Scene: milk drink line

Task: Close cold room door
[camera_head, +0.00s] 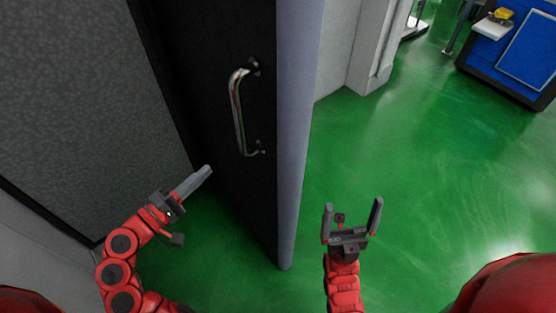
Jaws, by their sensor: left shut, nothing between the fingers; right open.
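The cold room door (215,85) is a tall dark panel with a pale edge (293,130), seen standing open in the middle of the head view. A curved metal handle (238,110) is fixed upright on its dark face. My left gripper (205,172) is shut and empty, on the dark-face side, below and left of the handle and apart from it. My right gripper (352,208) is open and empty, to the right of the door's pale edge, with clear space between them.
A grey speckled wall panel (80,90) fills the left side. The green floor (430,170) is open to the right of the door. A pale wall (345,45) stands behind the door, and a blue cabinet (510,55) with a yellow item (501,15) is at the far right.

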